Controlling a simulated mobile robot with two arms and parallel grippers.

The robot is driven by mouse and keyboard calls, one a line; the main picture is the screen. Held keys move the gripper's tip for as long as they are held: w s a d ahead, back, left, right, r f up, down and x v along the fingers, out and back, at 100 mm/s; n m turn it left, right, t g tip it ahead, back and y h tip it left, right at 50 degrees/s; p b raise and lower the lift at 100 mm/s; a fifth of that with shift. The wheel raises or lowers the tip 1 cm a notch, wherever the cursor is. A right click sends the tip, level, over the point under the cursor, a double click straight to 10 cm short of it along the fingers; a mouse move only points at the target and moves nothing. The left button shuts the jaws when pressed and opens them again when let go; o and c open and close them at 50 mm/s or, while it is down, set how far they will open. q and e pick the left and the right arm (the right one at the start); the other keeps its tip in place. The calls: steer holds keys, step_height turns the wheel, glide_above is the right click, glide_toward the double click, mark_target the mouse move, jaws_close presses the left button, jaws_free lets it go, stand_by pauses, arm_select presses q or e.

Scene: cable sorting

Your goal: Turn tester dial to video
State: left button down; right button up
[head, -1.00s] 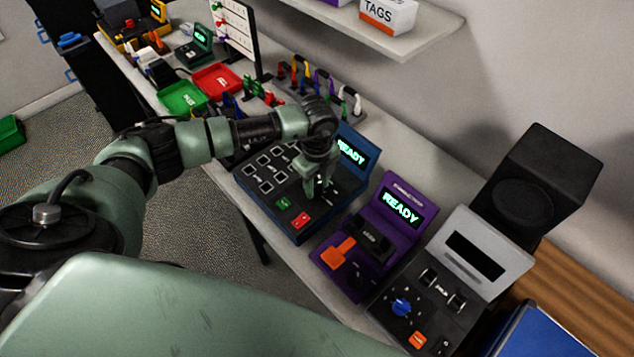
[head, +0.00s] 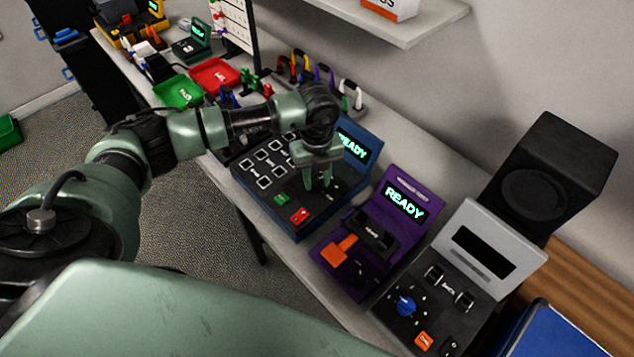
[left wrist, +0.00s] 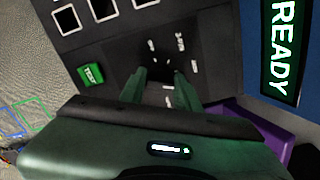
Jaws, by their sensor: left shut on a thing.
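The blue tester (head: 265,207) stands on the bench with a lit READY screen (head: 353,147), also seen at the right of the left wrist view (left wrist: 283,45). My left gripper (head: 317,183) points down at the right part of its black panel. In the left wrist view, its green fingers (left wrist: 161,88) are on either side of the dark dial (left wrist: 163,66), shut on it. Short white marks and a small label surround the dial; I cannot read its setting. A green TEST button (left wrist: 91,75) is left of it. My right gripper is not in view.
A purple tester (head: 328,255) and a grey tester with a blue knob (head: 405,306) stand to the right. A black speaker-like box (head: 550,175) is behind them. Red (head: 236,75) and green (head: 158,93) trays lie farther back, near a rack of coloured cables (head: 330,85).

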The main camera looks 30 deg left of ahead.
mark_target(317, 178)
arm_select(q)
steer(key=m+b, duration=0.7)
steer(key=m, duration=0.1)
steer(key=shift+f+b, duration=0.15)
steer(key=shift+b, duration=0.15)
steer(key=shift+r+m+b, duration=0.2)
steer(key=shift+m+b, duration=1.7)
steer(key=shift+m, duration=0.4)
steer(key=c, duration=1)
jaws_free()
steer(key=shift+r, duration=0.1)
step_height(317, 178, up, 8)
steer(key=shift+f+b, duration=0.2)
steer(key=shift+b, duration=0.6)
